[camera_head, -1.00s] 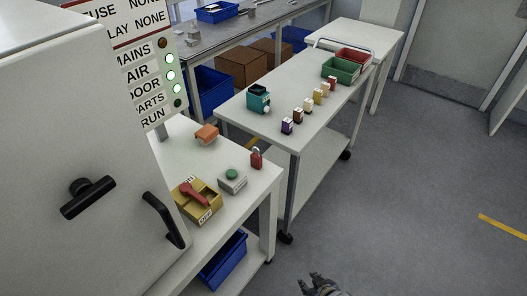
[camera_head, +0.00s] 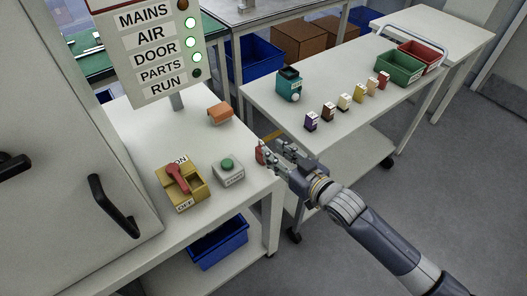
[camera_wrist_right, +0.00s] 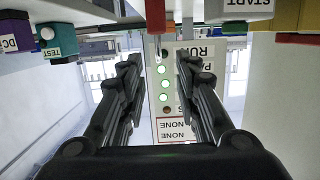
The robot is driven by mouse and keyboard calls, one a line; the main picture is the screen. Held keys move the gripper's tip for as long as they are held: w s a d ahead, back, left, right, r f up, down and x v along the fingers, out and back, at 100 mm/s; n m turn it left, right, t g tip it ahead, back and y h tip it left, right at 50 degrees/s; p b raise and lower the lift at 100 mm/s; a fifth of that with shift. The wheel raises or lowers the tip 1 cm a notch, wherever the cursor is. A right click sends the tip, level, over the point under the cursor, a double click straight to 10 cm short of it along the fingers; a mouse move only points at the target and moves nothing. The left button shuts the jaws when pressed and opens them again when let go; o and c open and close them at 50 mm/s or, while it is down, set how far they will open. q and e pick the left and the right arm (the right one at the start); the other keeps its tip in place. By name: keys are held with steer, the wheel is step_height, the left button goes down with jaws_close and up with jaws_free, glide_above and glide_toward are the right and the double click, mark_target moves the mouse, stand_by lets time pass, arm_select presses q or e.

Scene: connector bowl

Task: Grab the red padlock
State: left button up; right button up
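The red padlock (camera_head: 260,154) stands near the right edge of the white bench, partly hidden by my right gripper (camera_head: 273,151). In the right wrist view, which is upside down, the padlock's red body (camera_wrist_right: 155,14) shows at the top centre with its grey shackle below it. My right gripper's fingers (camera_wrist_right: 160,68) are spread apart, with the padlock in line with the gap between them. Whether the fingertips reach around the padlock is unclear. My left gripper is not in view.
On the bench stand the yellow ON/OFF switch box (camera_head: 197,183), a grey box with a green button (camera_head: 227,167) and an orange block (camera_head: 219,114). The cart (camera_head: 268,108) beside it carries a teal container (camera_head: 289,84), several small boxes and two bins.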

mark_target(265, 144)
steer(key=shift+x, duration=1)
steer(key=shift+w+a, duration=0.15)
steer(key=shift+w, duration=0.3)
steer(key=p+x, duration=0.1)
steer(key=x, duration=0.2)
steer(key=shift+a+r, duration=0.1)
steer(key=shift+a, duration=0.05)
steer(key=shift+w+a, duration=0.35)
steer(key=shift+w, duration=0.2)
jaws_close()
